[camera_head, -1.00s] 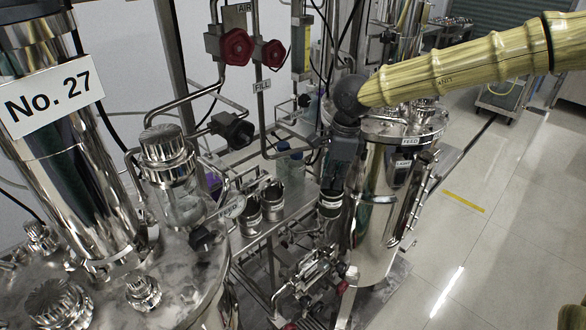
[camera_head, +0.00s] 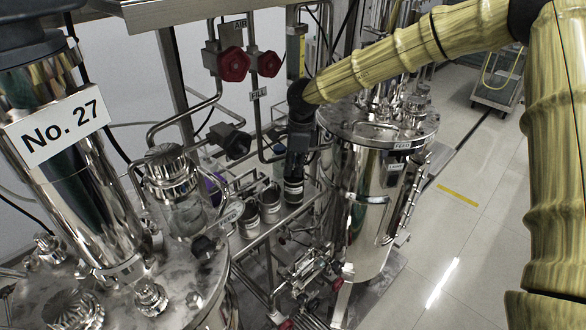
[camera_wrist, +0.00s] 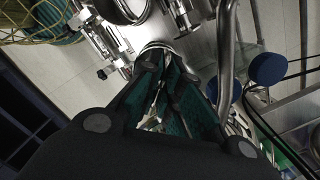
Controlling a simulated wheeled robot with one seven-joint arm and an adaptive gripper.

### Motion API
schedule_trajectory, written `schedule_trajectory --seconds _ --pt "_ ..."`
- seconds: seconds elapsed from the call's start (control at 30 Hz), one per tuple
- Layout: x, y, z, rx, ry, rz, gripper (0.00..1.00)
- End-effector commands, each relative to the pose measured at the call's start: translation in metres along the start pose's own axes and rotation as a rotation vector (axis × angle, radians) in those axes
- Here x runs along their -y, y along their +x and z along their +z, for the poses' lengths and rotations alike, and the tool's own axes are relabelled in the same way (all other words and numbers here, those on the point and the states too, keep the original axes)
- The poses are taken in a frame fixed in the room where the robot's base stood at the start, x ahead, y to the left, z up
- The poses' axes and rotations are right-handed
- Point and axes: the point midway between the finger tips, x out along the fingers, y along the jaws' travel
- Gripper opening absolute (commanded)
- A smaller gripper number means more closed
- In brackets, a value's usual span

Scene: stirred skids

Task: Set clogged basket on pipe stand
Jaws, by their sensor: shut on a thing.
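My gripper (camera_head: 295,172) is in the middle of the head view, pointing down and to the left of the large steel tank. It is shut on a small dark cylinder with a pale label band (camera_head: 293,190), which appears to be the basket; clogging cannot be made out. In the wrist view my gripper (camera_wrist: 165,75) shows dark fingers with teal inner faces, and a shiny metal rim (camera_wrist: 157,47) shows at their tips. Two similar labelled metal cups, one on the left (camera_head: 249,220) and one on the right (camera_head: 270,205), stand left of the held one. I cannot tell which part is the pipe stand.
The steel tank (camera_head: 372,215) stands close on the right. Red valve wheels (camera_head: 234,66) and vertical pipes rise behind my gripper. A glass-sided vessel (camera_head: 180,205) and the No. 27 column (camera_head: 75,180) fill the left. Piping with clamps (camera_head: 310,275) lies low in front. Open floor (camera_head: 470,240) is at right.

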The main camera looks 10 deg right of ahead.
Motion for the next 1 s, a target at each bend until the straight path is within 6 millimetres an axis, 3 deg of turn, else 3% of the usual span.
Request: schedule_trajectory --seconds 0.2,0.53,0.67,1.0 --pt "0.0 0.014 -0.002 0.0 0.0 0.0 0.0" --pt "0.0 0.017 -0.003 0.0 0.0 0.0 0.0" --pt "0.0 0.017 -0.003 0.0 0.0 -0.001 0.26" --pt "0.0 0.016 -0.002 0.0 0.0 -0.001 0.28"
